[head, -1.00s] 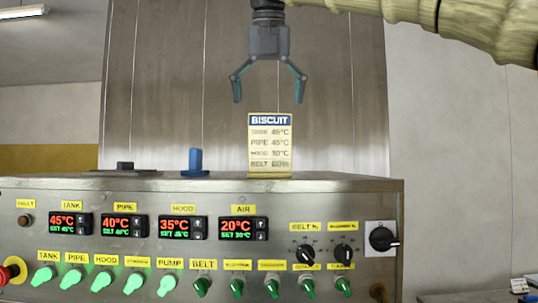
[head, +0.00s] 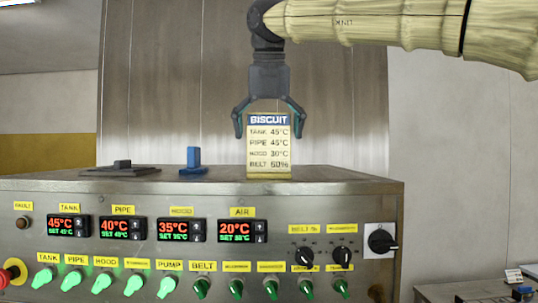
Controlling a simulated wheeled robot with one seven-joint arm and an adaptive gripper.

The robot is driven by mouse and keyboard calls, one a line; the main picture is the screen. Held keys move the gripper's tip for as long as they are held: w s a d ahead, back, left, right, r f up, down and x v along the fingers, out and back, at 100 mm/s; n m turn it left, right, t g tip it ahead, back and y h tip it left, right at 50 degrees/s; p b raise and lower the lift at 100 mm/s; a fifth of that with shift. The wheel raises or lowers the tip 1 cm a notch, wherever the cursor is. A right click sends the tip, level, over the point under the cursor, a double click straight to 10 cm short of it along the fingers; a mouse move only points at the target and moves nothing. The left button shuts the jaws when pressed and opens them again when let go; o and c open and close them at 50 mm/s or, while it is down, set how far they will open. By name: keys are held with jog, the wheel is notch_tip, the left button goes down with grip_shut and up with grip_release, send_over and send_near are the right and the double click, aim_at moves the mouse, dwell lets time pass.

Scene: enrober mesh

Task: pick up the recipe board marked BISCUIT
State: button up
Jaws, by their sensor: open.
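The recipe board marked BISCUIT (head: 269,147) stands upright on top of the steel control cabinet (head: 340,178). It is a cream card with a blue header and lines for tank, pipe, hood and belt. My gripper (head: 268,128) points straight down above the board. Its two fingers are open, one on each side of the board's upper edge, and look apart from it. How they line up in depth cannot be told.
A blue block with an upright handle (head: 193,160) and a dark flat plate with a knob (head: 121,168) sit on the cabinet top, left of the board. The cabinet's front has displays, knobs and green switches. The top right of the board is clear.

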jog(key=c, duration=1.4)
jog(key=shift+c, duration=0.2)
